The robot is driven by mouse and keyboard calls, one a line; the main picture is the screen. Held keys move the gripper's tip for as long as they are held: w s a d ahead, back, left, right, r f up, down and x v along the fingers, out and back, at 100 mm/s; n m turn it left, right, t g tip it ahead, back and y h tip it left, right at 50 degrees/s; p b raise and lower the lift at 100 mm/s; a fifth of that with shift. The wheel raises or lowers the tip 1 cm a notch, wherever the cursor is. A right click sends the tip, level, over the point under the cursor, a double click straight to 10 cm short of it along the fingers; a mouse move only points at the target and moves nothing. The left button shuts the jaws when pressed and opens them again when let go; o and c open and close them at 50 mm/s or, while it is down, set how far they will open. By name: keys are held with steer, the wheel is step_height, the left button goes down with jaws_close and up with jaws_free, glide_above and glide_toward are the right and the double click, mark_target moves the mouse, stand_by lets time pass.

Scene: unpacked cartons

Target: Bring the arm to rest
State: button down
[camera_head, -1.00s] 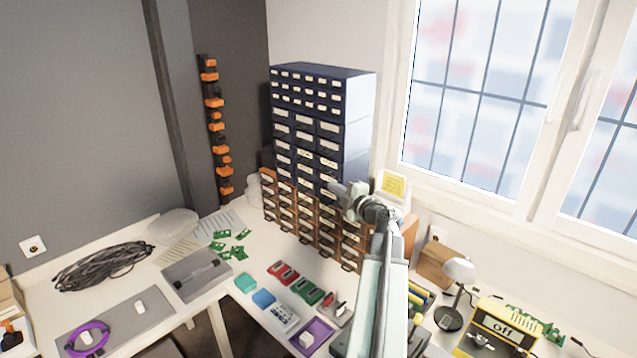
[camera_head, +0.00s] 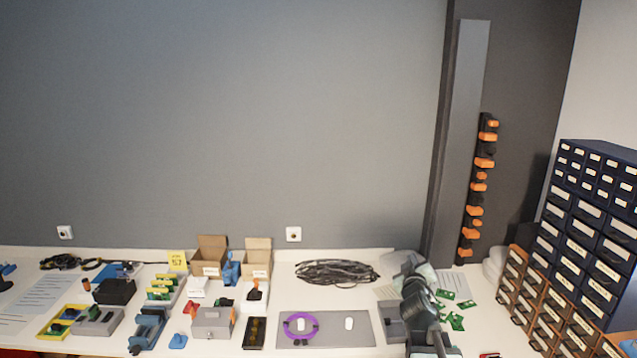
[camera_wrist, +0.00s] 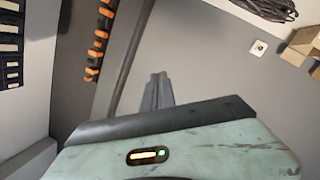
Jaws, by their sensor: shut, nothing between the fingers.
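My gripper (camera_wrist: 158,80) shows in the wrist view as narrow grey fingers beyond the dark edge of my pale green wrist housing. The fingers are together with nothing between them, and they point toward the grey wall. In the head view my dark grey arm (camera_head: 424,318) rises from the bottom edge, right of centre, in front of the workbench (camera_head: 345,347). It hides part of the bench there. I cannot make out the fingers clearly in the head view.
A grey mat with a purple ring (camera_head: 300,326) lies left of my arm, with a cable coil (camera_head: 337,272) behind it. Green circuit boards (camera_head: 457,322) and a tall drawer cabinet (camera_head: 590,235) are to the right. Small boxes and tools crowd the bench's left side.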

steer(key=s+a+f+m+g, duration=0.2)
steer(key=s+a+f+g, duration=0.1)
steer(key=f, duration=0.3)
steer(key=s+a+f+m+g, duration=0.2)
steer(key=s+a+f+g, duration=0.1)
steer(key=f, duration=0.3)
steer(key=s+a+f+g+y, duration=0.1)
steer(key=s+a+f+g, duration=0.1)
steer(key=s, duration=0.4)
steer(key=s+a+f+g+y, duration=0.1)
steer(key=s+a+f+g, duration=0.1)
steer(key=s+f+g, duration=0.2)
steer(key=s+a+f+g+y, duration=0.2)
steer(key=s+f+g, duration=0.1)
steer(key=s, duration=0.6)
steer(key=shift+a+m+g, duration=0.3)
steer(key=shift+a+g, duration=0.05)
steer(key=shift+g, duration=0.25)
